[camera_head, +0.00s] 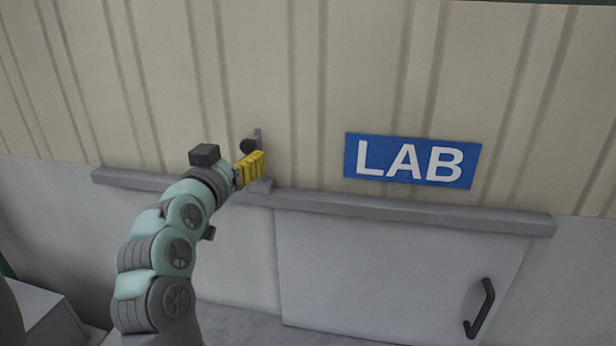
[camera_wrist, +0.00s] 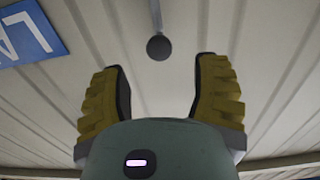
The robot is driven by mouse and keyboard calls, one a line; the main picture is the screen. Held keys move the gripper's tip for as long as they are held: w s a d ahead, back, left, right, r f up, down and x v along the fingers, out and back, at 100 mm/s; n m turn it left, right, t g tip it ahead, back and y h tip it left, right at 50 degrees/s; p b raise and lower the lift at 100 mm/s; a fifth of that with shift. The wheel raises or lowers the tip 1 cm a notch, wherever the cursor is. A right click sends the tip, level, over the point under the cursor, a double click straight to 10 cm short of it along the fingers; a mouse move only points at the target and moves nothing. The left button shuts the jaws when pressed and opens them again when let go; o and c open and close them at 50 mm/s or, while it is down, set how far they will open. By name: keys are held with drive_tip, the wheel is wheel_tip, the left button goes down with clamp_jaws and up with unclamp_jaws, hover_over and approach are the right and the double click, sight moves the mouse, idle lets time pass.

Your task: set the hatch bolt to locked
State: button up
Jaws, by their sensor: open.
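The hatch bolt shows as a dark round knob (camera_head: 248,146) with a thin grey bar beside it, on the ribbed wall above the rail. In the wrist view the knob (camera_wrist: 159,47) appears just beyond and between the fingertips, with the bar running up from it. My gripper (camera_head: 253,167) has yellow fingers and is just below the knob in the head view. In the wrist view my gripper (camera_wrist: 160,68) is open, with nothing between its fingers. The knob looks apart from both fingers; the exact depth gap is unclear. The hatch (camera_head: 390,285) is a flat grey panel, seemingly closed.
A blue LAB sign (camera_head: 412,161) is to the right. A dark handle (camera_head: 480,308) sits on the hatch's right side. The wall around the knob is clear.

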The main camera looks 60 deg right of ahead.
sight(247, 147)
drive_tip(key=shift+w+d+r+p, duration=0.15)
drive_tip(key=shift+d+p, duration=0.25)
drive_tip(key=shift+d, duration=0.15)
drive_tip(key=shift+w+d+r+p, duration=0.1)
drive_tip(key=shift+w+d+p, duration=0.05)
drive_tip(key=shift+d+p, duration=0.3)
drive_tip(key=shift+p+x, duration=1.05)
drive_tip(key=shift+x, duration=0.7)
drive_tip(key=shift+w+d+f, duration=0.1)
drive_tip(key=shift+d+f, duration=0.1)
drive_tip(key=shift+d, duration=0.05)
clamp_jaws()
